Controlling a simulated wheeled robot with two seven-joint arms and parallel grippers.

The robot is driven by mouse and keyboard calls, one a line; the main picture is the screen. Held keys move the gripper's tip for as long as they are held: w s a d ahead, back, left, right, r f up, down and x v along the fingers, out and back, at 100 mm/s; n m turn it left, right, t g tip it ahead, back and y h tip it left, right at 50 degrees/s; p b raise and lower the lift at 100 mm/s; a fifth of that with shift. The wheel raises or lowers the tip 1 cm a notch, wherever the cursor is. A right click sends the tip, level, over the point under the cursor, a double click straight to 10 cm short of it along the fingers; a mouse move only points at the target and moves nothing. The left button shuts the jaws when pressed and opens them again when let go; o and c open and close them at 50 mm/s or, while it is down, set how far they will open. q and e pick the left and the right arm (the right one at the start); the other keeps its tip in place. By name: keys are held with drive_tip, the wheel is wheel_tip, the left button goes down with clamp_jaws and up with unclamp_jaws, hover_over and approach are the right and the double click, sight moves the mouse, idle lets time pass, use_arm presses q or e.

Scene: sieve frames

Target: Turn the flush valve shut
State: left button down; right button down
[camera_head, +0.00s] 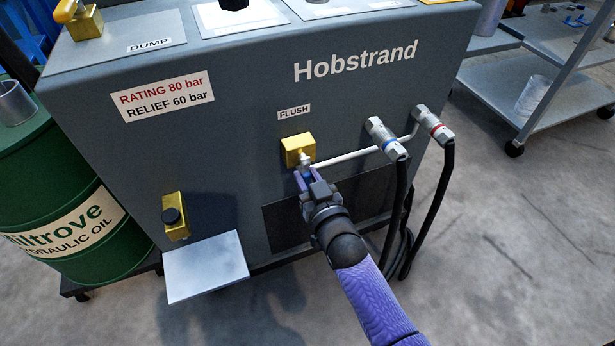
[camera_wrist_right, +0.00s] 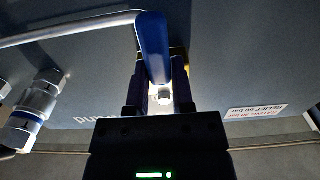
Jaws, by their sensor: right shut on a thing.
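The flush valve (camera_head: 298,150) is a yellow block on the grey cabinet front, under the FLUSH label (camera_head: 294,111). A pale pipe (camera_head: 345,157) runs from it to the right. My right gripper (camera_head: 305,178) is at the valve, just below the yellow block. In the right wrist view the valve's blue lever (camera_wrist_right: 152,45) stands between the fingers of this gripper (camera_wrist_right: 158,88), which is shut on it. A bright nut (camera_wrist_right: 162,97) shows at the lever's base. The fingers hide part of the yellow block there. My left gripper is not in view.
Two hose couplings, one blue-banded (camera_head: 386,138) and one red-banded (camera_head: 434,125), stick out right of the valve with black hoses hanging down. A small yellow fitting (camera_head: 175,216) and a metal drip tray (camera_head: 205,267) are at lower left. A green oil drum (camera_head: 60,180) stands left.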

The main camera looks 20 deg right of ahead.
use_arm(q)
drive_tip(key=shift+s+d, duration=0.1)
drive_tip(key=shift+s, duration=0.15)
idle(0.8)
